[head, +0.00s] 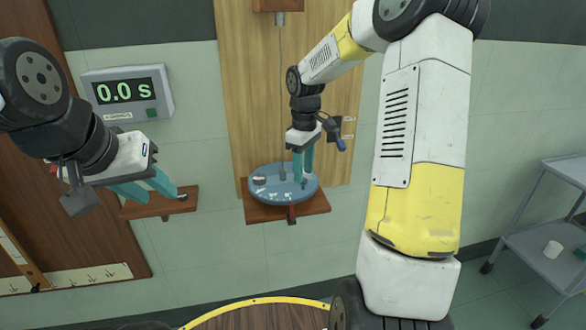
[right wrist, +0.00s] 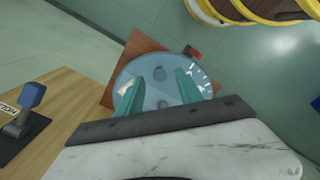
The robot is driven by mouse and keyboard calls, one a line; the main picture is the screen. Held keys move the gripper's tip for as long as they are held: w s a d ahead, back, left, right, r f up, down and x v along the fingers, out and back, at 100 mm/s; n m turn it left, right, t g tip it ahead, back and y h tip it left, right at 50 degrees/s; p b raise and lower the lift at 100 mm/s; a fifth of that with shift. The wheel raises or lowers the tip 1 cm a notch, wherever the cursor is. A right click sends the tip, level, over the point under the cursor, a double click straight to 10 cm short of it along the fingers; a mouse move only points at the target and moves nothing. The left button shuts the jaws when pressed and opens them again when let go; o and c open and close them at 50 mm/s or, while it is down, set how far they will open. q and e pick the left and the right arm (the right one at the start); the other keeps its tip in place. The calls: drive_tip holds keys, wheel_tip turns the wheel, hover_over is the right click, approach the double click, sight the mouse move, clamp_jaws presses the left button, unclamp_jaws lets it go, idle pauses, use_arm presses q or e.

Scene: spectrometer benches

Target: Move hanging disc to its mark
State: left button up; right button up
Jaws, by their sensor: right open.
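The hanging disc (head: 272,193) is a blue-grey round plate with white marks on its rim. It hangs on a thin rod (head: 281,80) in front of a wooden board, just over a small wooden shelf (head: 254,213). My right gripper (head: 303,175) is over the disc's right part, fingers pointing down. In the right wrist view, its fingers (right wrist: 160,85) are apart above the disc (right wrist: 150,65), with nothing gripped between them. My left gripper (head: 160,194) has its fingers apart by a small left shelf.
The left shelf (head: 150,209) carries a small metal piece. A timer (head: 128,93) on the wall reads 0.0 s. A small grey cylinder (head: 259,180) sits on the disc. A blue-tipped lever (head: 340,144) is right of my right gripper. A grey cart (head: 545,235) stands far right.

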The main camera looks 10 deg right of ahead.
drive_tip(key=shift+f, duration=1.1)
drive_tip(key=shift+c, duration=0.4)
clamp_jaws()
